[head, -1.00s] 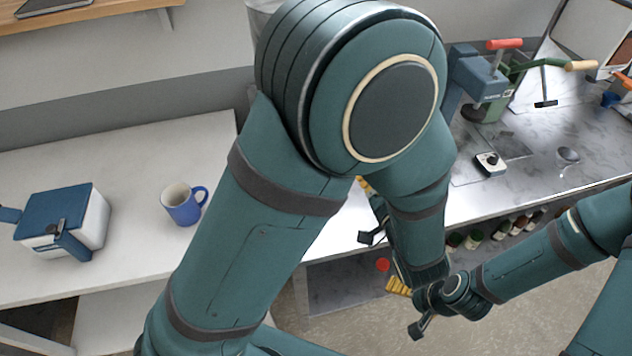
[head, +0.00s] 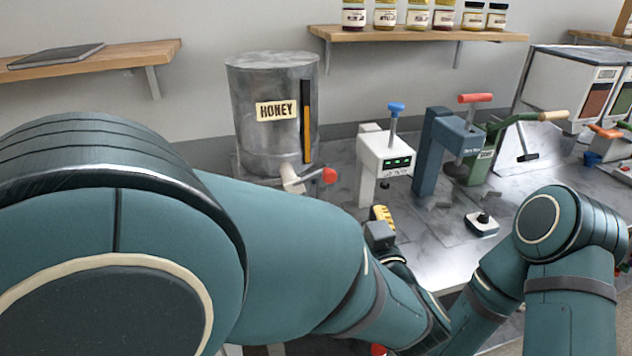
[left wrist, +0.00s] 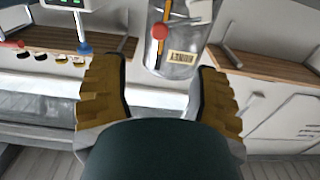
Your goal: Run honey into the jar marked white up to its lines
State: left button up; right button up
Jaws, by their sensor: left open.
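The grey metal honey drum (head: 274,118), labelled HONEY, stands at the back of the counter. Its tap with a red handle (head: 329,175) sticks out low at its front right. My left gripper (head: 382,218) is in front of and to the right of the tap, partly hidden by my arm. In the left wrist view, which is upside down, my left gripper (left wrist: 162,72) is open and empty, with the drum (left wrist: 180,50) beyond its fingers. My right arm enters at the right, but its gripper does not show. I cannot make out a jar marked white.
Right of the drum stand a white device with a blue lever (head: 384,155), a dark blue one with a red handle (head: 436,150) and a small scale-like block (head: 482,223). Wall shelves (head: 415,34) hold several jars. My left arm covers much of the counter front.

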aim_at(331, 179)
pick_arm(q)
jog(key=b+x, duration=0.1)
jog(key=x, duration=1.2)
jog(key=shift+w+a, duration=0.1)
jog(key=shift+w, duration=0.2)
jog(key=shift+c, duration=0.4)
grip_shut()
